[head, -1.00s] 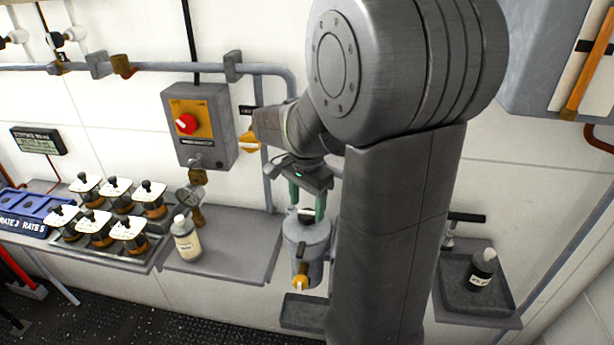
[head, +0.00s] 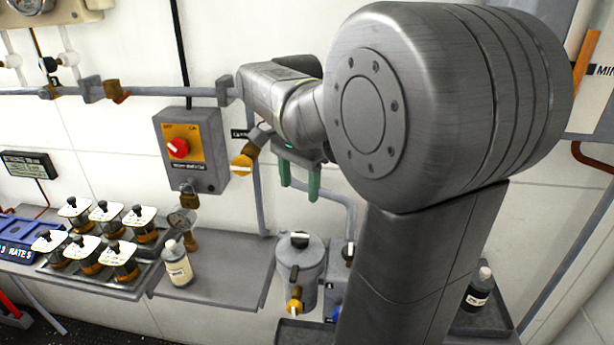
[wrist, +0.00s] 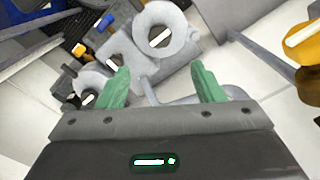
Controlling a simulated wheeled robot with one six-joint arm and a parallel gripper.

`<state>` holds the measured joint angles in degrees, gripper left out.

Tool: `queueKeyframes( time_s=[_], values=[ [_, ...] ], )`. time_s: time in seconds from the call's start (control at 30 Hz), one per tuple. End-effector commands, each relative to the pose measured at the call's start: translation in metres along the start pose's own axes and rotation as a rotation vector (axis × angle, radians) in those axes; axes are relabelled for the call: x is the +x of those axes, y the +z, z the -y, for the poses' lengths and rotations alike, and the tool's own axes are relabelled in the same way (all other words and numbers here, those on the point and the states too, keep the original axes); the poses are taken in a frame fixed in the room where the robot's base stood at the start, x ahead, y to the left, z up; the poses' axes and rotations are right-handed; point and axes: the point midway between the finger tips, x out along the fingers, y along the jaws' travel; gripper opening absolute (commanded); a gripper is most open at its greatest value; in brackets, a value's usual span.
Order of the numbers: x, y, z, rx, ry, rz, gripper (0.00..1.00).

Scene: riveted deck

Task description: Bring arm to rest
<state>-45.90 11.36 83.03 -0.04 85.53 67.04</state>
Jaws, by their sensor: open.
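My gripper (head: 300,189) is in the air in front of the wall, above and apart from the grey lidded canister. Its two green fingers point down and are spread, with nothing between them. The wrist view also shows the open fingers (wrist: 160,88). My arm's large grey joint and column cover the right middle of the head view and hide part of the wall and shelf behind.
The grey canister (head: 299,262) with an orange tap stands below my gripper. A bottle (head: 178,268), a tray of several lidded jars (head: 95,285) and a red-knobbed switch box (head: 190,150) are to the left. A dark bottle (head: 479,289) is at right.

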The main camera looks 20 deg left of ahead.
Motion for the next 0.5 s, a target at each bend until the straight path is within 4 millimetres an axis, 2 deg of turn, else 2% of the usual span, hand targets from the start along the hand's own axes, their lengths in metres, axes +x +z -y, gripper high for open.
queueKeyframes(
  time_s=[0.27,0.37,0.5],
  values=[
    [0.005,0.0,0.0,0.0,0.002,0.001,0.61],
    [0.015,0.0,0.0,0.0,0.003,0.002,0.61],
    [0.04,0.0,-0.001,0.0,0.006,0.003,0.61]
  ],
)
